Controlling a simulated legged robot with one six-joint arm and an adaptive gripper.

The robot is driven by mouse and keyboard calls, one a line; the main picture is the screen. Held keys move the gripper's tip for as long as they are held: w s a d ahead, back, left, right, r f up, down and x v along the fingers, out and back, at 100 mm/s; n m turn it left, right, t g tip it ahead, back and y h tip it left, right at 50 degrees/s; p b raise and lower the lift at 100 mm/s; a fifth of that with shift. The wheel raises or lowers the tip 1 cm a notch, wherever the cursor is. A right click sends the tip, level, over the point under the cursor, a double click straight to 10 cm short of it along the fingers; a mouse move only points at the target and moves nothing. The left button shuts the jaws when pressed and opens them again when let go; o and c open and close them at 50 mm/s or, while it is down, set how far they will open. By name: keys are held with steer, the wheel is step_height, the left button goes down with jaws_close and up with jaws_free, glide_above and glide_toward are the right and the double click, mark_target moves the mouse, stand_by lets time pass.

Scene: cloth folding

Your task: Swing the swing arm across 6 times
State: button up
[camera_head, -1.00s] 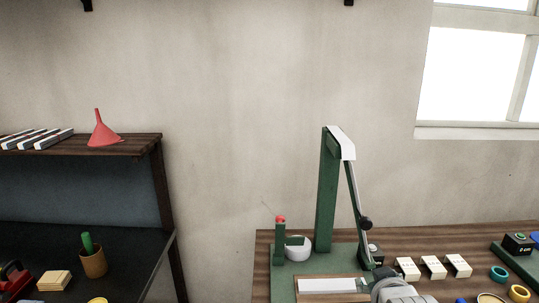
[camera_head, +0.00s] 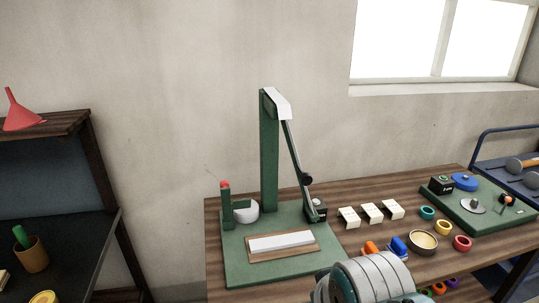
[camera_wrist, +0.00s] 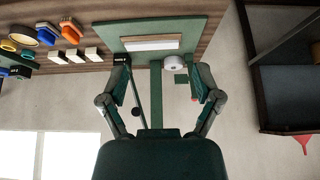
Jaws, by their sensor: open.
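The swing arm (camera_head: 295,150) is a thin rod hanging from the white top of a green post (camera_head: 269,155). It slants down to the right, with a black knob (camera_head: 307,179) low on it. The post stands on a green base (camera_head: 232,262) with a white bar, a white round part and a red-tipped green stub. In the wrist view, which is upside down, the rod (camera_wrist: 129,90) and knob (camera_wrist: 136,112) show between the fingers of my gripper (camera_wrist: 160,78). My gripper is open and empty. In the head view, its fingers are not visible.
A black box (camera_head: 318,210) sits at the base's right. White blocks (camera_head: 371,211), coloured rings (camera_head: 443,228), a bowl (camera_head: 423,242) and another green board (camera_head: 487,215) lie to the right on the table. A dark shelf (camera_head: 75,165) stands left. My arm covers the table's front.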

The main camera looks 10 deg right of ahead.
steer(key=w+d+m+t+h, duration=0.1)
steer(key=w+d+t, duration=0.2)
steer(key=w, duration=0.5)
steer(key=w+d+m+t, duration=0.1)
steer(key=w+d+t, duration=0.2)
steer(key=w, duration=0.5)
steer(key=t, duration=0.6)
glide_toward(307, 182)
steer(key=w, duration=1.1)
steer(key=shift+w+d, duration=0.2)
steer(key=shift+d, duration=0.2)
jaws_close()
